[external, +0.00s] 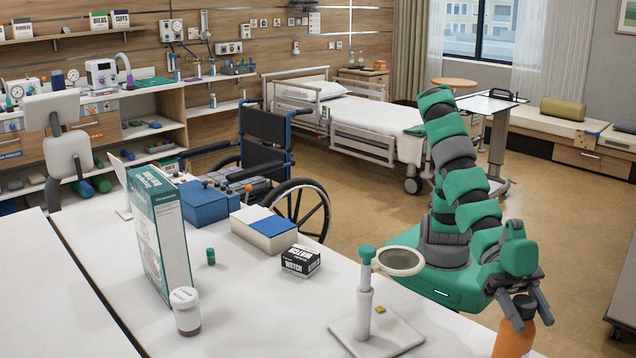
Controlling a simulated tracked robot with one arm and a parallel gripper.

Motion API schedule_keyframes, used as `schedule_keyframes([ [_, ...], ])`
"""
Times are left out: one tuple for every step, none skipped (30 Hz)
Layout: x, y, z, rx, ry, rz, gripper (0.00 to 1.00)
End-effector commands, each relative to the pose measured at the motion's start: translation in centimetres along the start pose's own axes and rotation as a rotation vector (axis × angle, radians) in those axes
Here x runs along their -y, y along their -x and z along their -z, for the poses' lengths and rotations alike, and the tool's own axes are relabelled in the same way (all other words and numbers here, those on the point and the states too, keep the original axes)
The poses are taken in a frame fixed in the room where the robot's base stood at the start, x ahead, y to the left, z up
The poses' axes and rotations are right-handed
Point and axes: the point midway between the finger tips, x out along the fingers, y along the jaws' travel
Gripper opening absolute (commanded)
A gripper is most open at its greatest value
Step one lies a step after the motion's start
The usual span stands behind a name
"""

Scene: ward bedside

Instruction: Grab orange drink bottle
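The orange drink bottle (513,340) with a dark cap is at the bottom right of the external view. Its base is cut off by the frame edge, so I cannot tell what it rests on. My gripper (531,324) hangs over the bottle's top, pointing down. Its two dark fingers are spread apart. One finger overlaps the bottle's upper part, and the other shows just to its right. I see no clear grip on the bottle.
On the white table (270,325) are a post with a round ring (366,300), a small black-and-white box (300,262), a pill jar (185,311), a tall green-white box (160,235) and a green vial (211,257). A wheelchair (268,150) and bed stand behind.

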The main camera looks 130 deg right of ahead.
Motion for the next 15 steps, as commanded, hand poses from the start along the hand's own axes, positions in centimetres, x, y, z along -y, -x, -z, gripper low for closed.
schedule_keyframes([
  [-0.01,0.00,-0.02,0.000,0.000,0.000,0.31],
  [-0.01,0.00,-0.02,0.000,0.000,0.000,0.23],
  [-0.01,0.00,-0.02,0.000,0.000,0.000,0.11],
  [0.00,0.01,-0.03,0.001,0.000,0.000,0.03],
  [-0.01,0.00,-0.03,0.001,0.000,0.000,0.00],
  [-0.01,0.00,-0.02,0.000,0.000,0.000,0.00],
  [-0.01,0.01,-0.02,0.000,0.000,0.000,0.00],
  [-0.01,0.01,-0.03,0.001,0.000,0.000,0.00],
  [-0.01,0.01,-0.03,0.001,0.000,0.000,0.00],
  [-0.01,0.01,-0.03,0.001,0.000,0.000,0.00],
  [-0.01,0.01,-0.03,0.001,0.000,0.000,0.00],
  [0.00,0.01,-0.03,0.001,0.000,0.000,0.00],
  [0.00,0.02,0.00,0.001,0.000,0.000,0.00],
  [0.00,0.04,0.05,0.000,0.000,0.000,0.00],
  [0.00,0.07,0.14,0.000,0.000,0.000,0.00],
])
